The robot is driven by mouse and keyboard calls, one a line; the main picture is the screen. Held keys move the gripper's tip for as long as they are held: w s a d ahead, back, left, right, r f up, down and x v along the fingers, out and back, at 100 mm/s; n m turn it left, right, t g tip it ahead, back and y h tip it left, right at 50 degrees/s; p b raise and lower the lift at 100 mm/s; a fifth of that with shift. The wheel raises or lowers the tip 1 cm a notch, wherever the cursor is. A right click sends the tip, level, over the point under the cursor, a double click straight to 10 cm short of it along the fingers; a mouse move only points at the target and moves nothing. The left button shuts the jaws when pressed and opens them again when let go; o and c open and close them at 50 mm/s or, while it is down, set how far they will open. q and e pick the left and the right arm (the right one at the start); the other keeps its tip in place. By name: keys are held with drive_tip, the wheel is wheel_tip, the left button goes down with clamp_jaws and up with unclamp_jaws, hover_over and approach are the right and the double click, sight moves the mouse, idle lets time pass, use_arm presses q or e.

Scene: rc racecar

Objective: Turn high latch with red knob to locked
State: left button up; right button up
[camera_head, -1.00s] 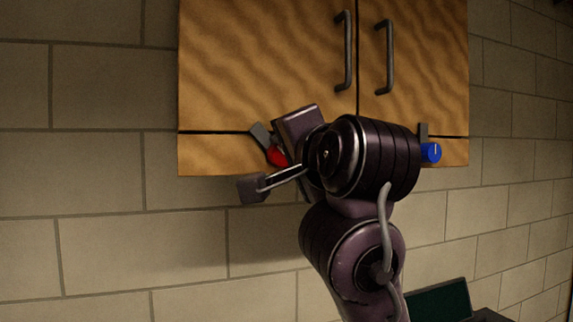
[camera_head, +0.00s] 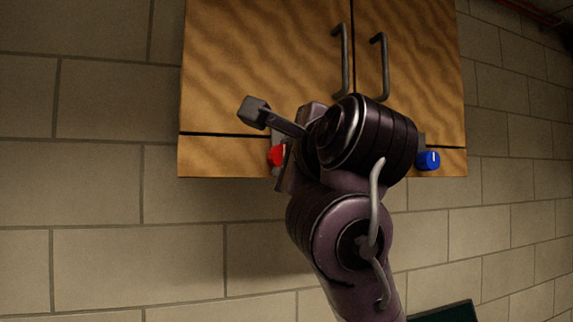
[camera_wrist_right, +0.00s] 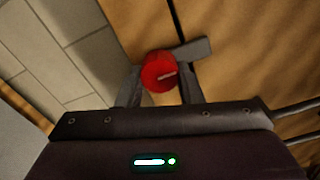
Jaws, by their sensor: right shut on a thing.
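The red knob (camera_head: 277,156) sits on the strip below the cabinet's left door, partly hidden by my right arm. Its grey latch bar shows just above the knob and looks close to upright, largely covered by my wrist. In the right wrist view, the red knob (camera_wrist_right: 158,72) is between the fingers of my right gripper (camera_wrist_right: 160,86), which is shut on it. The latch bar (camera_wrist_right: 195,50) extends from the knob across the dark seam onto the door wood. My left gripper is in neither view.
A blue knob (camera_head: 428,160) with an upright grey latch is at the cabinet's lower right. The wooden cabinet (camera_head: 260,70) has two vertical door handles (camera_head: 343,60). Bare block wall (camera_head: 100,210) lies left of and below it. A dark green panel (camera_head: 447,313) is at bottom.

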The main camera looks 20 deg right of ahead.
drive_tip(key=shift+a+f, duration=0.1)
drive_tip(key=shift+f, duration=0.1)
idle(0.4)
drive_tip(key=o, duration=1)
drive_tip(key=shift+s+r, duration=0.1)
drive_tip(key=s+b, duration=0.1)
drive_tip(key=s, duration=0.1)
drive_tip(key=s+b, duration=0.1)
drive_tip(key=s, duration=0.2)
drive_tip(key=s+b, duration=0.1)
drive_tip(key=s, duration=0.1)
drive_tip(key=shift+s+d, duration=0.25)
drive_tip(key=shift+s, duration=0.15)
